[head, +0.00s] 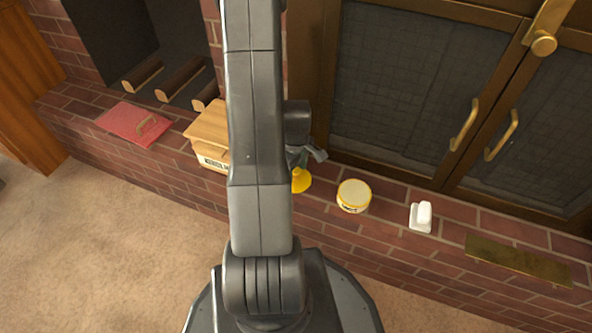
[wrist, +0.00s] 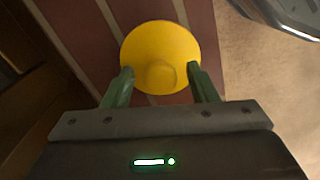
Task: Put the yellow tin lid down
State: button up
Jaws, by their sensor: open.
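The yellow tin lid (wrist: 160,45) is a round disc with a raised knob-like bump, at the top middle of the wrist view. It lies over red brick. My gripper (wrist: 160,73) is open, with one green finger at each side of the lid's near edge. Whether the fingers touch it cannot be told. In the head view the lid (head: 301,181) shows just right of my arm, at the brick ledge, below my gripper (head: 303,158). My arm hides part of this area.
Glazed doors (head: 420,90) rise behind.

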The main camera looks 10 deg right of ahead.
aim_at(296, 171)
notch_tip(296, 171, up, 11)
jog(key=p, duration=0.4)
jog(key=shift+f, duration=0.1)
jog(key=shift+f+b, duration=1.85)
jog(key=shift+f, duration=2.45)
